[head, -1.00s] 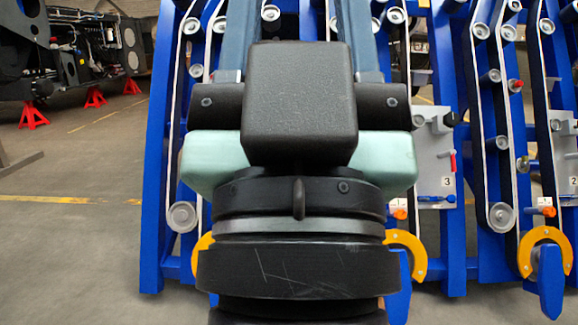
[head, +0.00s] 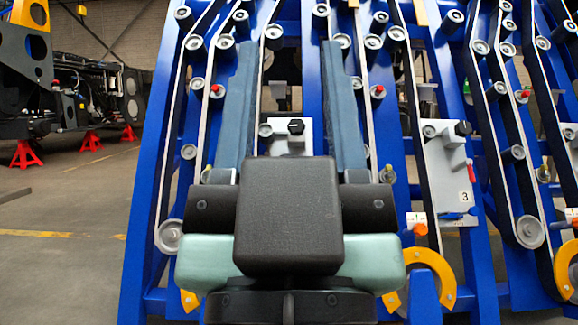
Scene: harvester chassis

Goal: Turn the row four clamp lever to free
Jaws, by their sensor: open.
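My gripper (head: 288,45) points away from me at the blue frame, its two blue-grey fingers wide apart with nothing between them in grip. Between the fingers, farther back, shows the top of a grey plate (head: 280,149) with a black knob (head: 296,126). It stands one row left of the plate marked 3, where row four would be. My gripper's body hides its lower part, so its number and clamp lever are out of sight. The row three plate (head: 445,165) shows a black knob, a red lever (head: 471,171) and a blue lever (head: 458,214).
The blue frame (head: 140,200) carries belts and several rollers (head: 169,236). Yellow hooked guards (head: 440,270) and an orange-tipped part (head: 418,229) stick out low at the right. Open floor (head: 60,260) lies to the left, with red stands (head: 90,141) farther back.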

